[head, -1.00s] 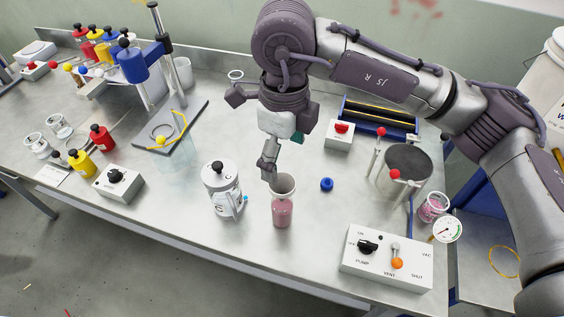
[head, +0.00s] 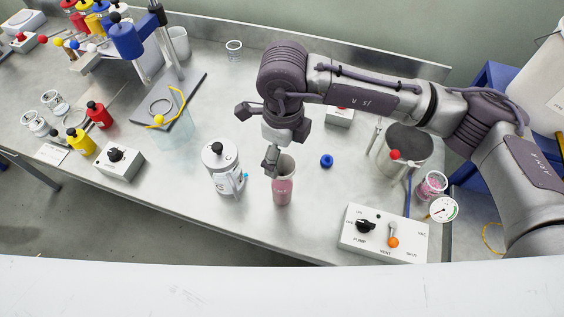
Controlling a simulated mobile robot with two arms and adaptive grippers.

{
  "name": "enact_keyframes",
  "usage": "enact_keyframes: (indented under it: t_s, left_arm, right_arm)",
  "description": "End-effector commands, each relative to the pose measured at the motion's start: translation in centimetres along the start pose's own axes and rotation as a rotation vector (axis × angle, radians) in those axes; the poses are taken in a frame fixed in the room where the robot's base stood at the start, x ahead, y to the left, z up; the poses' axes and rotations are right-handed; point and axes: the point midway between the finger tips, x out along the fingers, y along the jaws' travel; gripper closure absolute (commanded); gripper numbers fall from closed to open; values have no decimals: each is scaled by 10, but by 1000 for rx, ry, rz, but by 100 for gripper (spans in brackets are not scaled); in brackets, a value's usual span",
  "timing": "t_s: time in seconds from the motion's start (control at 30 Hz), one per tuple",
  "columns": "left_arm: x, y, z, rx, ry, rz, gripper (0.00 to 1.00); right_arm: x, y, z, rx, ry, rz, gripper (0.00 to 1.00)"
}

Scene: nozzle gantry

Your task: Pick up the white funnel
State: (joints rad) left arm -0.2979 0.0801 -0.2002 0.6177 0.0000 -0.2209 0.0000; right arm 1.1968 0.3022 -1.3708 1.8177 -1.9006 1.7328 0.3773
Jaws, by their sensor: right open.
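My right gripper (head: 270,158) is open, above and at the left side of the pale mouth. A dark finger reaches down beside the left rim; I cannot tell whether it touches. The gripper hides part of the far rim. My left gripper is not in view.
Bare table lies between the blue ring and the control box.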

Motion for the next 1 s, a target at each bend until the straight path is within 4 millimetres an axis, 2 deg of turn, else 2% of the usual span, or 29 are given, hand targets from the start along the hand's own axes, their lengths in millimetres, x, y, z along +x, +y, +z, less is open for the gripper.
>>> enact_keyframes:
  t_s: [0.03,0.13,0.3,0.53,0.57,0.87,1.0]
  left_arm:
    - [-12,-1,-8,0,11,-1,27]
    - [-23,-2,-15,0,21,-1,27]
    - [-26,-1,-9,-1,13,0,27]
    - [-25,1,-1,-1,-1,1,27]
    - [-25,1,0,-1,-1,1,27]
    - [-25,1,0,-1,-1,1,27]
    - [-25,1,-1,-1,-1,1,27]
  right_arm:
    - [3,3,-2,0,4,5,10]
    - [19,6,-3,0,4,4,10]
    - [38,5,-2,1,2,2,10]
    - [41,5,-1,0,0,1,10]
    - [41,5,-1,0,0,1,13]
    - [40,5,-1,0,0,1,63]
    - [40,5,-1,0,0,1,63]
